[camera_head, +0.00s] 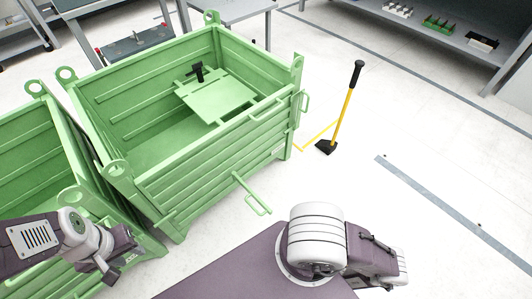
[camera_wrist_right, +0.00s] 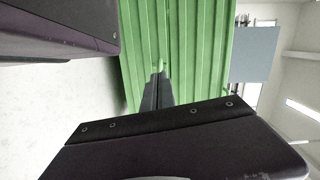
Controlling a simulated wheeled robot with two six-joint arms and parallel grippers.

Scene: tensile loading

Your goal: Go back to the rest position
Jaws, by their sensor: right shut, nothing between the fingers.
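My left arm comes in at the lower left of the head view, over the edge of a green crate. Its gripper (camera_head: 108,271) is small and partly hidden there, so its fingers cannot be made out. My right arm (camera_head: 316,240) is folded at the bottom centre, and its fingers do not show clearly in the head view. In the right wrist view, my right gripper's dark fingers (camera_wrist_right: 155,90) are together with nothing between them. They point towards a green ribbed wall (camera_wrist_right: 180,50).
A large green metal crate (camera_head: 200,165) stands left of centre, with a green panel and a black part (camera_head: 198,72) inside. A second green crate (camera_head: 35,150) is beside it. Benches (camera_head: 440,35) line the back. Floor at right is mostly clear.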

